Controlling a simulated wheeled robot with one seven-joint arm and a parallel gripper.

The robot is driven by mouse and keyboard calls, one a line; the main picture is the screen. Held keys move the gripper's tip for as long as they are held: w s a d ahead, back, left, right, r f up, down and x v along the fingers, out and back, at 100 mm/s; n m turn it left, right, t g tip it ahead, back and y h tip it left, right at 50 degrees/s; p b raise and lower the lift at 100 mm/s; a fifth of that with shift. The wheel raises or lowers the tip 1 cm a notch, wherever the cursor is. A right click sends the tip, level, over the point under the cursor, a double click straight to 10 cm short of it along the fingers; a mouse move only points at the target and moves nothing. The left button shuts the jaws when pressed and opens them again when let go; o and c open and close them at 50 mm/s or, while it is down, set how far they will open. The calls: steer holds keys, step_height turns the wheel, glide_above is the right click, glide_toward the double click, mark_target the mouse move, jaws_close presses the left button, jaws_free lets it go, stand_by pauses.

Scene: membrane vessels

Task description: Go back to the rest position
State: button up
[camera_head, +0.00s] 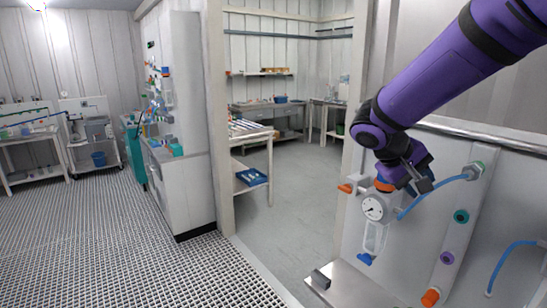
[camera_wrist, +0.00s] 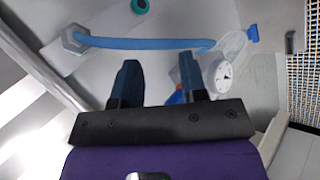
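My purple arm reaches in from the upper right of the head view. My gripper (camera_head: 420,180) is beside the round white gauge (camera_head: 373,208) and close to the blue hose (camera_head: 432,190). In the wrist view, the two dark fingers of my gripper (camera_wrist: 159,75) stand apart with nothing between them. The blue hose (camera_wrist: 140,43) runs across just beyond the fingertips, and the gauge (camera_wrist: 220,76) is right of the right finger. I cannot tell whether a finger touches the hose or the gauge fitting.
A clear vessel (camera_head: 374,238) hangs under the gauge on the light wall panel. An orange-capped fitting (camera_head: 430,297) and a metal shelf (camera_head: 350,288) are below. A doorway with a bench (camera_head: 250,135) is at the middle. Open grating floor (camera_head: 110,235) lies to the left.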

steer(key=s+r+t+y, duration=0.2)
steer(key=s+r+y, duration=0.1)
steer(key=s, duration=0.8)
steer(key=s+r+m+t+y, duration=0.1)
steer(key=s+y, duration=0.4)
steer(key=s, duration=0.7)
steer(key=shift+a+r+t+y, duration=0.3)
steer(key=shift+r+t, duration=0.2)
steer(key=shift+r, duration=0.4)
